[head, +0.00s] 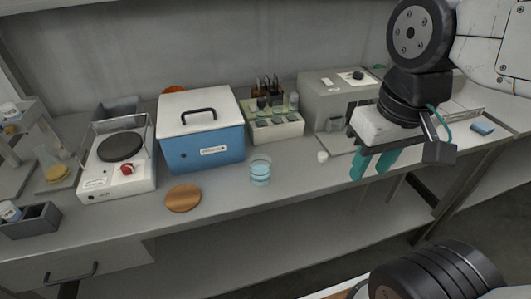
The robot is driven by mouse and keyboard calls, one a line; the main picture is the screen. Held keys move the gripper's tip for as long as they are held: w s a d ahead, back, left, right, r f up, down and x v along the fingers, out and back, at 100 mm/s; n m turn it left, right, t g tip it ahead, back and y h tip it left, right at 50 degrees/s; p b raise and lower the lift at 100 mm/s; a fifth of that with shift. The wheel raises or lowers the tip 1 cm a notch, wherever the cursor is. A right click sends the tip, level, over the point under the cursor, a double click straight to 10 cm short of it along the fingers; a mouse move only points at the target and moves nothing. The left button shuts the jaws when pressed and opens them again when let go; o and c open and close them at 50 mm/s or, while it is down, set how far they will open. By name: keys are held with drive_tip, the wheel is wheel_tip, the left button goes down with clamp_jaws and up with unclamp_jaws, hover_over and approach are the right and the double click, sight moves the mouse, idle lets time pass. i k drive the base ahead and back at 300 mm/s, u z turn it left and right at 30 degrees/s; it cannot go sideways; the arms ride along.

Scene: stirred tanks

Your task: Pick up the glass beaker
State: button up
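The glass beaker (260,172) stands upright on the grey bench, in front of the right corner of the blue box, in the head view. It is clear and holds pale blue liquid. My gripper (372,166) is to the right of the beaker and apart from it, above the bench's front edge. Its two green fingers point down with a gap between them. Nothing shows between them.
A round wooden disc (183,198) lies left of the beaker. A blue box with white lid (202,140), a hotplate (118,160), a rack of bottles (272,125) and a grey instrument (328,100) stand behind. A small white cup (322,157) sits between beaker and gripper.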

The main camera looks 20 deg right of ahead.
sight(260, 164)
drive_tip(key=u, duration=3.2)
drive_tip(key=i, duration=1.05)
drive_tip(key=z, duration=2.75)
